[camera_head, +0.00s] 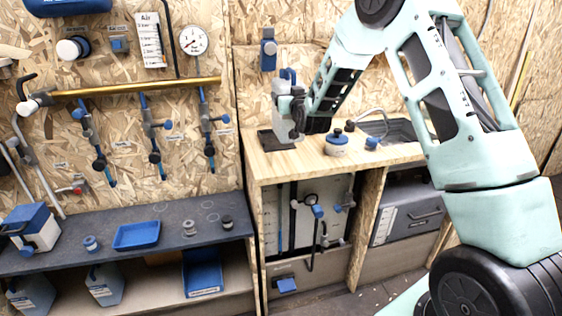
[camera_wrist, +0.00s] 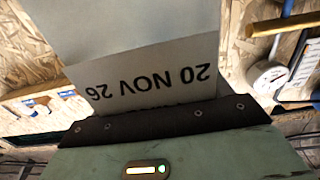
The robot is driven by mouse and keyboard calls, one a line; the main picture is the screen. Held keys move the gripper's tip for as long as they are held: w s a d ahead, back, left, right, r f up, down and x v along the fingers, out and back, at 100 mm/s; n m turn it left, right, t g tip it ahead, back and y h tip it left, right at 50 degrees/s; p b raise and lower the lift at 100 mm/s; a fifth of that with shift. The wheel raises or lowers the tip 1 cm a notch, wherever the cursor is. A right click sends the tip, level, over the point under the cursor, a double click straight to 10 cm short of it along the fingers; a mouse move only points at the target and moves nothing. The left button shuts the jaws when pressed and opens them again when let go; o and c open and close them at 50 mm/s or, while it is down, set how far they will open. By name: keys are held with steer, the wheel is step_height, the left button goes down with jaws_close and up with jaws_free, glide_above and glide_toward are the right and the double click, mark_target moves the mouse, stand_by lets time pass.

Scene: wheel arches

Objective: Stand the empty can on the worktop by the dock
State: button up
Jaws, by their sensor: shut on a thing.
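A pale grey can (camera_head: 281,104) with a blue top stands upright at the left end of the wooden worktop (camera_head: 300,162). A flat black plate (camera_head: 266,143), perhaps the dock, lies beneath it. I cannot tell whether the can's base touches the plate or hangs just above it. My gripper (camera_head: 292,103) reaches in from the right and is shut on the can near its upper half. The wrist view shows the can's pale side (camera_wrist: 130,30) close up, with a white label reading "20 NOV 26" upside down. The fingertips are partly hidden.
A white and blue pot (camera_head: 336,145), a small blue item (camera_head: 371,143) and a sink with a curved tap (camera_head: 385,127) sit right of the can. The worktop's front strip is clear. A lower dark bench (camera_head: 170,232) at left holds a blue tray (camera_head: 137,236) and small parts.

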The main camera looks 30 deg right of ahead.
mark_target(288, 125)
step_height(288, 125, down, 10)
steer(key=shift+a+r+p, duration=0.1)
steer(key=shift+p, duration=1.1)
steer(key=o, duration=1.1)
steer(key=shift+f, duration=0.2)
steer(key=shift+r, duration=0.15)
